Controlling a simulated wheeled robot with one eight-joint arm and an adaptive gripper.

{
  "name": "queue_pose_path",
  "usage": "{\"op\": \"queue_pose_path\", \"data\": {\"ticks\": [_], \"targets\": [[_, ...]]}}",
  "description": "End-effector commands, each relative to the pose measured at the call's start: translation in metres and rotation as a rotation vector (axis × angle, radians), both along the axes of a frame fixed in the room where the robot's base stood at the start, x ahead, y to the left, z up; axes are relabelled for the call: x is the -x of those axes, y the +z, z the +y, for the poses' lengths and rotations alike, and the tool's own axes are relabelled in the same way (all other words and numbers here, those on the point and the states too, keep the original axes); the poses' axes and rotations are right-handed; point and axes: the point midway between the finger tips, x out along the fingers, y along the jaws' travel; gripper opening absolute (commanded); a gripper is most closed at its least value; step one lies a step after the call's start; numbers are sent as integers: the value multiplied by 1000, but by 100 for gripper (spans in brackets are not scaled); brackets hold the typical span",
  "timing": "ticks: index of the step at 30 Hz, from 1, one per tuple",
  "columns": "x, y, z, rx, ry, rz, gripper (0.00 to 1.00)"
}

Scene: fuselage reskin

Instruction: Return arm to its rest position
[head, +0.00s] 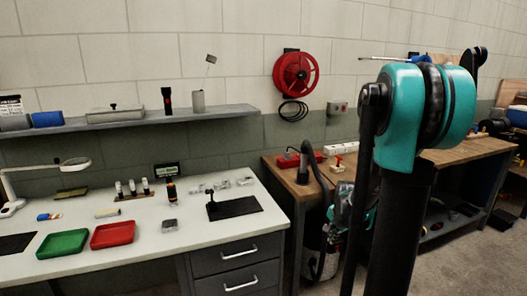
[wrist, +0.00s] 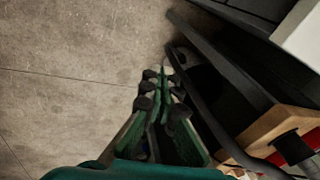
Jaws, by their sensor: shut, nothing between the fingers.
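My gripper (wrist: 163,78) shows in the wrist view, its green and black fingers shut together and empty. It points over bare concrete floor, left of a dark hose or tube. My teal and black arm (head: 410,120) stands tall at the right of the head view, in front of the wooden bench. In the head view I cannot clearly make out the gripper; teal parts low beside the arm are partly hidden by it.
A white workbench (head: 130,222) with red tray (head: 112,235) and green tray (head: 62,243) stands at left. A wooden bench (head: 440,158) runs behind my arm. A black hose (head: 315,170) rises between them. Bare floor (wrist: 70,90) fills the wrist view's left.

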Motion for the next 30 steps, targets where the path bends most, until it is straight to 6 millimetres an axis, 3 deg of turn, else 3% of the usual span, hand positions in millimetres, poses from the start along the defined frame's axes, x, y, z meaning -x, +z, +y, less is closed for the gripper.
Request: {"op": "queue_pose_path", "data": {"ticks": [1,8,12,18,23,30], "targets": [[17,6,9,24,74,-5,0],[83,18,37,148,427,-33,0],[124,18,50,226,638,-48,0],[169,10,62,317,882,-64,0],[185,6,65,356,977,-70,0],[187,5,65,364,998,-71,0]]}}
